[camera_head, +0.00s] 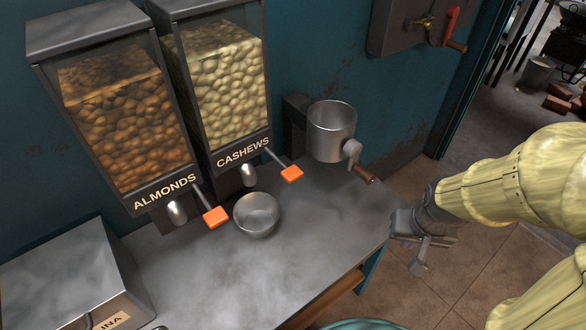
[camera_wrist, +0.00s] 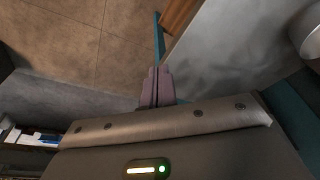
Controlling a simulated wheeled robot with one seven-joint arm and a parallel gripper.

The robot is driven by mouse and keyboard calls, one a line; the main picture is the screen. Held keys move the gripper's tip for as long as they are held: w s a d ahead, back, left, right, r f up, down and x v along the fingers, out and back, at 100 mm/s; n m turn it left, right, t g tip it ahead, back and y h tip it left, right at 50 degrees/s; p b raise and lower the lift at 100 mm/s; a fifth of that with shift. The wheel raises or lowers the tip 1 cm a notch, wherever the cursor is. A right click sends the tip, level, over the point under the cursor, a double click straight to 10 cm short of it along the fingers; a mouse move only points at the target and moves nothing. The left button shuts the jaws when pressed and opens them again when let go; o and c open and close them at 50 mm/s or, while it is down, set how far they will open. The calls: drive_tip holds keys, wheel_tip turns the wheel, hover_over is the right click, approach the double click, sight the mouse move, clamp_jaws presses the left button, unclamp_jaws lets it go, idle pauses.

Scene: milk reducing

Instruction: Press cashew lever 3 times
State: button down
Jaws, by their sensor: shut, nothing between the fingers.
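The cashew dispenser (camera_head: 222,85) stands on the table against the teal wall, labelled CASHEWS. Its lever ends in an orange tab (camera_head: 291,174) that sticks out to the front right, beside a metal spout (camera_head: 248,175). A small metal bowl (camera_head: 256,214) sits on the table below the cashew spout. My gripper (camera_head: 418,268) is off the table's right edge, right of the lever and well apart from it. In the wrist view its fingers (camera_wrist: 157,88) are together and hold nothing; the lever is not in that view.
The almond dispenser (camera_head: 125,115) with its own orange lever tab (camera_head: 216,217) stands to the left. A metal grinder cup with a crank (camera_head: 332,130) is mounted on the wall, between lever and arm. A metal box (camera_head: 75,280) is front left. The tabletop's right part (camera_head: 330,225) is clear.

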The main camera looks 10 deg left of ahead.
drive_tip(key=w+a+r+n+g+p, duration=0.1)
drive_tip(key=w+a+r+n+p, duration=0.35)
drive_tip(key=p, duration=0.55)
wheel_tip(320, 180, up, 16)
drive_tip(key=n+t+h+p, duration=0.55)
drive_tip(key=n+p, duration=1.05)
drive_tip(key=p, duration=1.4)
hover_over(287, 174)
drive_tip(key=shift+f+t, duration=0.1)
drive_tip(key=shift+t, duration=0.15)
drive_tip(key=shift+f, duration=0.15)
wheel_tip(287, 174, down, 8)
drive_tip(key=b, duration=0.6)
drive_tip(key=shift+d, duration=0.1)
drive_tip(key=shift+f, duration=0.3)
drive_tip(key=shift+f+b, duration=0.4)
drive_tip(key=shift+b, duration=0.25)
